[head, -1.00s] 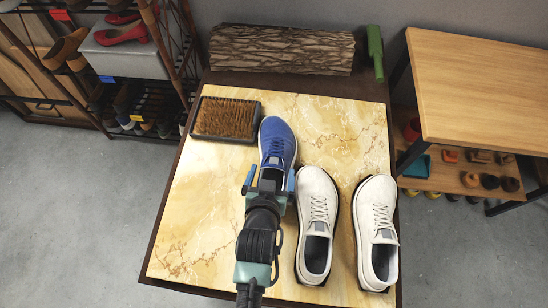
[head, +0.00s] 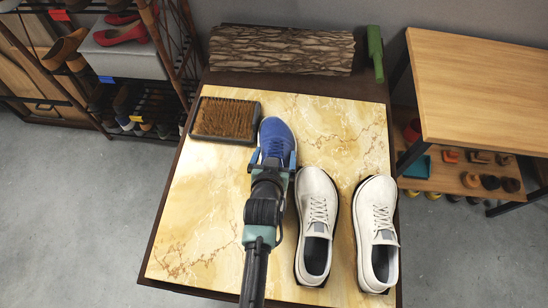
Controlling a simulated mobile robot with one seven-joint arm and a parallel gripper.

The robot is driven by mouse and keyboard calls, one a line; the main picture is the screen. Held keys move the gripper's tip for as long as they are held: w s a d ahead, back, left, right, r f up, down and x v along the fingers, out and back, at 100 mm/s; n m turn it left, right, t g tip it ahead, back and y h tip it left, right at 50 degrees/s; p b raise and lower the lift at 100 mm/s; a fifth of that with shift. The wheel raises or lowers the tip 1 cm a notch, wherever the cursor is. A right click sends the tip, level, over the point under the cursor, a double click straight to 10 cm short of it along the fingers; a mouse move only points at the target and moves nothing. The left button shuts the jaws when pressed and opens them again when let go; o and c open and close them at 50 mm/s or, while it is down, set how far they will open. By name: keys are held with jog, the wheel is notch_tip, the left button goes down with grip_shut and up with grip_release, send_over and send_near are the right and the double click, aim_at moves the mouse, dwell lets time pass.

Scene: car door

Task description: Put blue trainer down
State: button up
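The blue trainer (head: 277,132) lies on the marble-patterned table top (head: 215,215), toe pointing away, just right of the brush. Its heel end is hidden by my gripper. My gripper (head: 273,159) is over the rear part of the trainer, with one finger on each side of it. The fingers look spread apart; contact with the shoe's sides cannot be made out.
A pair of white trainers (head: 318,210) (head: 378,215) stands close to the right of my gripper. A bristle brush (head: 226,119) lies left of the blue trainer. A bark-covered log (head: 282,50) and a green bottle-like object (head: 375,52) are at the back. The table's left front is clear.

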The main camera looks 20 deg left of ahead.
jog(key=c, duration=1.5)
